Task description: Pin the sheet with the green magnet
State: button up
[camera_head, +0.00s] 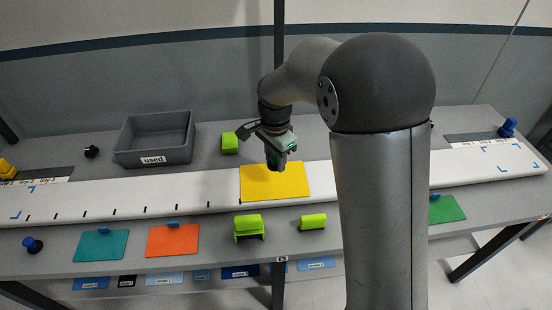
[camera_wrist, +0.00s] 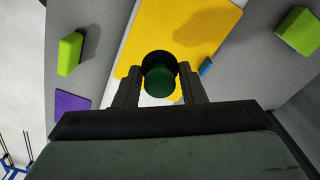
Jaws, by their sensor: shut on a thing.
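The yellow sheet (camera_head: 294,190) lies on the white board (camera_head: 200,197) in the head view. It also shows in the wrist view (camera_wrist: 160,30), with a blue tab (camera_wrist: 206,67) at its edge. My gripper (camera_head: 276,163) is over the sheet's upper part. In the wrist view my gripper (camera_wrist: 160,72) is shut on the round green magnet (camera_wrist: 161,82), whose wide black disc faces the sheet. A shadow falls on the sheet beside it. I cannot tell whether the disc touches the sheet. In the head view the magnet is mostly hidden by my gripper.
Lime-green blocks stand behind (camera_head: 229,144) and in front (camera_head: 248,226) of the board, with another (camera_head: 313,221) near the sheet. A grey "used" bin (camera_head: 155,137) is at back left. Teal (camera_head: 101,246), orange (camera_head: 172,240) and green (camera_head: 447,209) sheets lie in front.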

aim_at(275, 185)
jog(key=shift+f+b, duration=2.1)
jog(key=shift+f, duration=1.25)
jog(key=shift+f+b, duration=0.55)
jog(key=shift+f, duration=0.3)
jog(key=o, duration=1.1)
jog(key=shift+c, duration=0.2)
notch_tip(275, 185, up, 17)
jog(key=shift+r+b, duration=0.2)
jog(key=shift+b, duration=0.2)
